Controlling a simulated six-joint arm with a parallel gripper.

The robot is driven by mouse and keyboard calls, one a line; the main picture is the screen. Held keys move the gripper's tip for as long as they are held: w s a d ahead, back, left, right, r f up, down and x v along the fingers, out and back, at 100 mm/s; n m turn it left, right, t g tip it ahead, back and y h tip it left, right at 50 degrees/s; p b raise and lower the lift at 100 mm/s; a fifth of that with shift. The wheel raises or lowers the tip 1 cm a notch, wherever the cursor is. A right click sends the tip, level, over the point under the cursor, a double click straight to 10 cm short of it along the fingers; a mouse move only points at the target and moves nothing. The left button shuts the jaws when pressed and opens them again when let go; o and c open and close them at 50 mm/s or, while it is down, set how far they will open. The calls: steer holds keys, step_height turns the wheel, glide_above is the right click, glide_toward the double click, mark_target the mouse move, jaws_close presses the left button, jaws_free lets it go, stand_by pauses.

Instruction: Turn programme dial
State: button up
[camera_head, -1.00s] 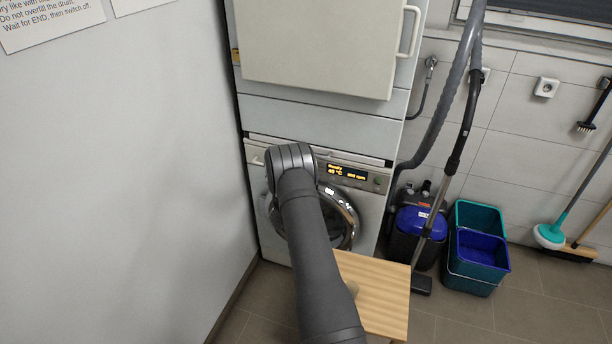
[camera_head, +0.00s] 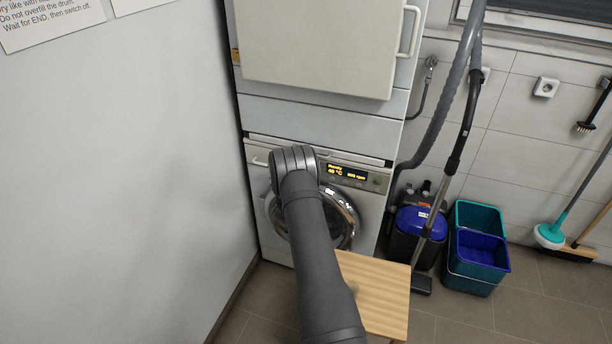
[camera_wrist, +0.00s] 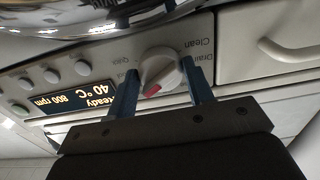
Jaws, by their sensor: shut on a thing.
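The programme dial (camera_wrist: 161,71) is a white round knob with a red mark, seen in the wrist view on the washing machine's panel. My gripper (camera_wrist: 163,82) has its two blue fingers on either side of the dial, shut on it. Labels such as "Clean" and "Drain" show around it. The lit display (camera_wrist: 83,98) beside it reads "Ready 40 °C 800 rpm"; it also shows in the head view (camera_head: 347,173). In the head view my arm hides the dial and the gripper.
Round buttons (camera_wrist: 52,76) sit beyond the display. A wooden-topped stool or table (camera_head: 375,290) is in front at right. Buckets (camera_head: 478,245) and a vacuum hose (camera_head: 437,125) stand to the right; a wall is at left.

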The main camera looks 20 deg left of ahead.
steer(key=shift+n, duration=2.8)
steer(key=o, duration=1)
steer(key=shift+c, duration=0.2)
steer(key=s, duration=1.7)
steer(key=shift+s, duration=0.2)
